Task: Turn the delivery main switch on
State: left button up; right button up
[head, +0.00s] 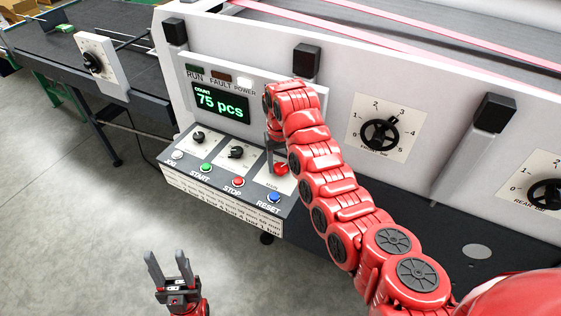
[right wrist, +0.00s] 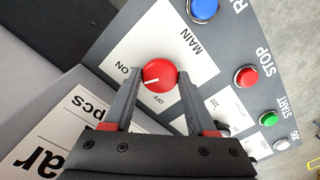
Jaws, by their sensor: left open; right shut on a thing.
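The main switch is a red round knob (right wrist: 159,73) on a white plate marked MAIN, ON and OFF. It also shows in the head view (head: 281,169) at the right end of the control panel (head: 217,180). In the right wrist view its white pointer line lies toward the left, near the ON side. My right gripper (right wrist: 156,82) is shut on the knob, one finger on each side. In the head view, its wrist partly covers the panel there. My left gripper (head: 167,265) is open and empty, low over the floor.
The panel has a blue RESET (head: 274,197), a red STOP (head: 238,181) and a green START button (head: 206,167), plus black knobs. The display (head: 221,103) reads 75 pcs; the POWER lamp (head: 245,83) looks white. A black dial (head: 379,134) sits to the right.

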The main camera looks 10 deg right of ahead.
aim_at(281, 166)
jog(key=shift+r+m+p, duration=0.1)
jog(key=shift+m+p, duration=0.3)
jog(key=shift+m, duration=1.5)
jog(key=o, duration=1.4)
jog(key=shift+r, duration=0.35)
notch_tip(281, 166, up, 3)
jog(key=shift+d+f+p, duration=0.1)
jog(key=shift+f+p, duration=0.05)
jog(key=shift+p, duration=0.45)
notch_tip(281, 166, up, 14)
jog(key=b, duration=0.3)
jog(key=shift+f, duration=0.15)
